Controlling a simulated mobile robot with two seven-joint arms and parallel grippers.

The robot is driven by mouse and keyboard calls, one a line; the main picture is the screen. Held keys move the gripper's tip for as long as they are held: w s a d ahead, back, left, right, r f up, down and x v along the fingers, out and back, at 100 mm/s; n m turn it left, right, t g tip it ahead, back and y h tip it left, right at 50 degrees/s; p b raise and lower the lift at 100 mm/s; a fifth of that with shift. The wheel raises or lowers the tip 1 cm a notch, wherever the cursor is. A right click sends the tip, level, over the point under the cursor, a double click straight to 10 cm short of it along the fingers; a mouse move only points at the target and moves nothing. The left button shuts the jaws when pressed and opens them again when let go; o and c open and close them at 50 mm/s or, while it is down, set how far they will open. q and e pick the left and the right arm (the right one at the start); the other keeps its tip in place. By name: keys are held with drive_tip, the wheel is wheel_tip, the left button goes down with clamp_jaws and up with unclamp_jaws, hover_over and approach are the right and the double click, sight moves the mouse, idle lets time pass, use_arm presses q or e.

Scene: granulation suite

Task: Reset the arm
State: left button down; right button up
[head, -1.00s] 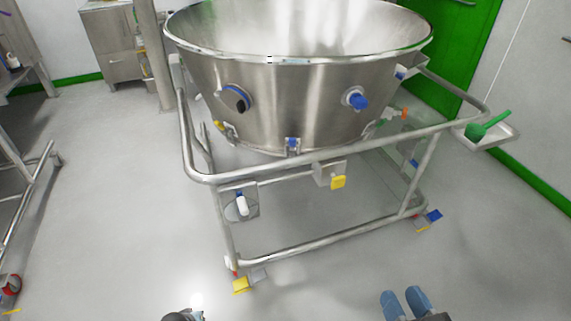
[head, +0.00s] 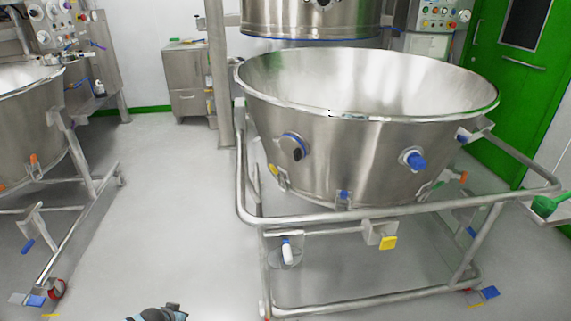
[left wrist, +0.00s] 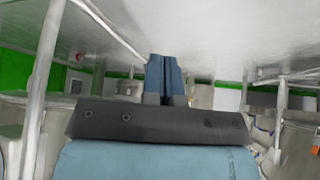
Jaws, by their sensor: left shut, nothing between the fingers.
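My left gripper (left wrist: 163,80) shows in the left wrist view with its two blue fingers pressed together and nothing between them. In the head view only a small dark part of my left arm shows at the bottom edge, and its fingers cannot be made out. My right gripper is out of view. A large steel bowl (head: 345,155) on a wheeled tubular frame (head: 400,208) stands in front of me. The left gripper is apart from it in the head view.
Another steel bowl on a frame (head: 25,125) stands at the left. A green scoop (head: 545,205) lies at the right edge. A steel cabinet (head: 187,80) and a green door (head: 505,75) are behind. The floor (head: 165,210) between the frames is clear.

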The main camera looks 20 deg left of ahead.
use_arm(q)
drive_tip(key=s+d+r+m+t+h, duration=0.3)
drive_tip(key=d+r+t+h, duration=0.15)
drive_tip(key=d+r, duration=1.5)
drive_tip(key=s+d+r+m+t+h, duration=0.3)
drive_tip(key=d+r+t+h, duration=0.15)
drive_tip(key=d+r, duration=1.5)
drive_tip(key=s+a+r+g+y+p, duration=0.4)
drive_tip(key=r+p, duration=0.5)
drive_tip(key=p, duration=2.5)
drive_tip(key=shift+a+r+n+g+y, duration=0.3)
drive_tip(key=shift+a+r, duration=0.05)
drive_tip(key=shift+a, duration=0.55)
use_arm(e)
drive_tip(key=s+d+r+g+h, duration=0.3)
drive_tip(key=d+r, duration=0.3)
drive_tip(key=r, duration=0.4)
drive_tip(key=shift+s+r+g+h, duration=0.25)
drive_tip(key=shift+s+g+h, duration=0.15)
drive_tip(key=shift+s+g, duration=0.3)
